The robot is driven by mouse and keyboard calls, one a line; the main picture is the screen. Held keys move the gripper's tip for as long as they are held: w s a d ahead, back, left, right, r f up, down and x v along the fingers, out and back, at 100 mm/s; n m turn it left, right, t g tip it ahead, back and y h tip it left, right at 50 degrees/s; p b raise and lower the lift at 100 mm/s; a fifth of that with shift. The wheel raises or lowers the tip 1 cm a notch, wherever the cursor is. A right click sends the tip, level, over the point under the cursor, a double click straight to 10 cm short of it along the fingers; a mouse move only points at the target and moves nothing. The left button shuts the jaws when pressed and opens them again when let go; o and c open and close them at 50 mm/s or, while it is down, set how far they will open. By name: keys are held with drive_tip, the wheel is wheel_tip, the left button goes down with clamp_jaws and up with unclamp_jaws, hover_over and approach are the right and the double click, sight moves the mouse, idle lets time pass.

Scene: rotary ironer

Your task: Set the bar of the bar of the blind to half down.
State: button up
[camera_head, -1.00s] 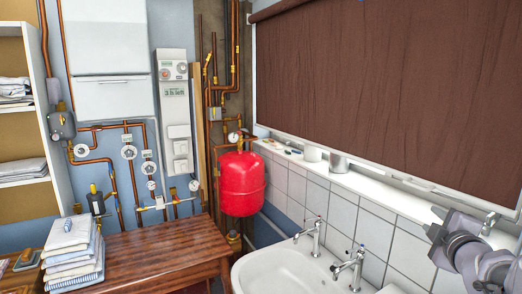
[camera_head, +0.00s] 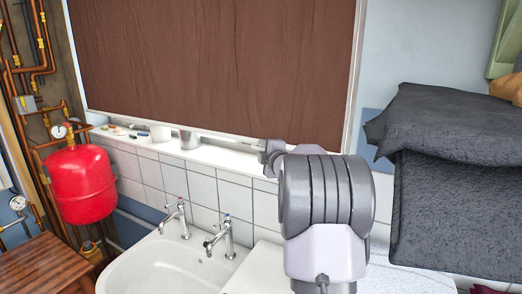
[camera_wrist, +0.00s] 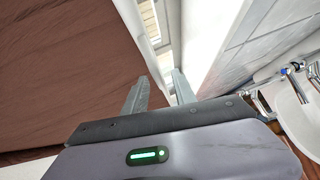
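The brown blind (camera_head: 210,65) hangs low over the window. A pale bar (camera_head: 225,137) runs along its bottom edge, just above the sill. The blind fills the left of the wrist view (camera_wrist: 65,75), with a pale strip, seemingly the bar (camera_wrist: 132,25), along its edge. My gripper (camera_head: 268,152) is at the bar's right part in the head view, largely hidden by my wrist. In the wrist view my two fingers (camera_wrist: 160,92) stand apart, with the strip's near end around the gap between them. I cannot tell whether they touch it.
A white sill (camera_head: 215,152) with small pots lies under the bar, above the tiled wall. A sink (camera_head: 165,265) with two taps stands below. A red tank (camera_head: 82,185) is at left.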

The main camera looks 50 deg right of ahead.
drive_tip(key=shift+x, duration=0.95)
clamp_jaws()
drive_tip(key=shift+r, duration=0.1)
idle(0.6)
